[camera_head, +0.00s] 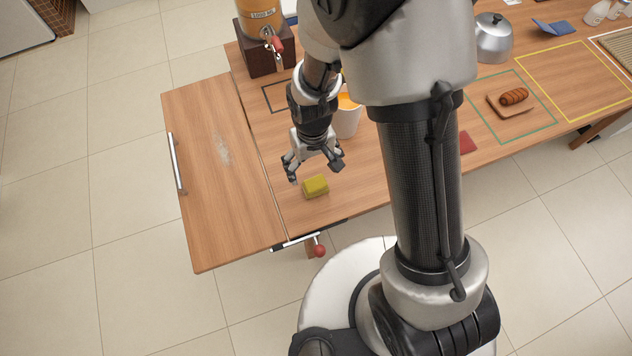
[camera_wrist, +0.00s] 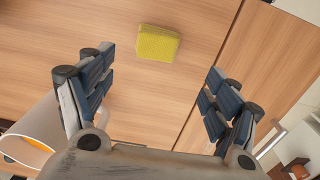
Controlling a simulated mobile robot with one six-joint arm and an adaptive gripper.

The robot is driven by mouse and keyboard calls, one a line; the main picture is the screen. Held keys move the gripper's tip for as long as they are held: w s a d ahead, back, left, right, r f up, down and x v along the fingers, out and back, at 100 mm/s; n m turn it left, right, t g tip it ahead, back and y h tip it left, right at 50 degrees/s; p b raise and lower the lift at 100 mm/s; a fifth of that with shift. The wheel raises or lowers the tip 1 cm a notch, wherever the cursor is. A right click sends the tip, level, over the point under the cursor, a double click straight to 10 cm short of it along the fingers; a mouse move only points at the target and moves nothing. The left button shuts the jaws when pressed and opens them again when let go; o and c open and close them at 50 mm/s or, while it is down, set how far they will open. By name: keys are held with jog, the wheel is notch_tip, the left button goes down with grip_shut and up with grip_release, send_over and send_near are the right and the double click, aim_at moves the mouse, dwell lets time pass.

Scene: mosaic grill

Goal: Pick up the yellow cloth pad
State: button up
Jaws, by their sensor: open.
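The yellow cloth pad (camera_head: 316,187) lies flat on the wooden table near its front edge, just right of the seam with the side leaf. It also shows in the wrist view (camera_wrist: 158,43), above and between the fingertips. My gripper (camera_head: 315,172) is open and empty above the table, a little behind the pad in the head view. In the wrist view its two fingers (camera_wrist: 158,85) stand wide apart, and the pad is beyond them, not touched.
A white cup (camera_head: 347,122) with orange contents stands close behind my gripper. A drink dispenser (camera_head: 262,25) on a dark block is at the back. A red-knobbed handle (camera_head: 319,250) sits below the front edge. The side leaf (camera_head: 215,185) is clear apart from a pale smear.

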aim_at(316, 183)
notch_tip(316, 183, down, 5)
jog(key=shift+f+b, duration=0.2)
jog(key=shift+b, duration=0.55)
jog(key=shift+d+f+b, duration=0.15)
jog(key=shift+f+b, duration=0.5)
jog(key=shift+f, duration=0.75)
jog(key=shift+d+f+b, duration=0.1)
jog(key=shift+f+b, duration=0.5)
jog(key=shift+f, duration=0.75)
jog(key=shift+r, duration=0.1)
jog(key=c, duration=1)
jog(key=shift+r, duration=0.1)
jog(key=shift+c, duration=0.2)
notch_tip(316, 183, up, 20)
jog(key=p, duration=0.7)
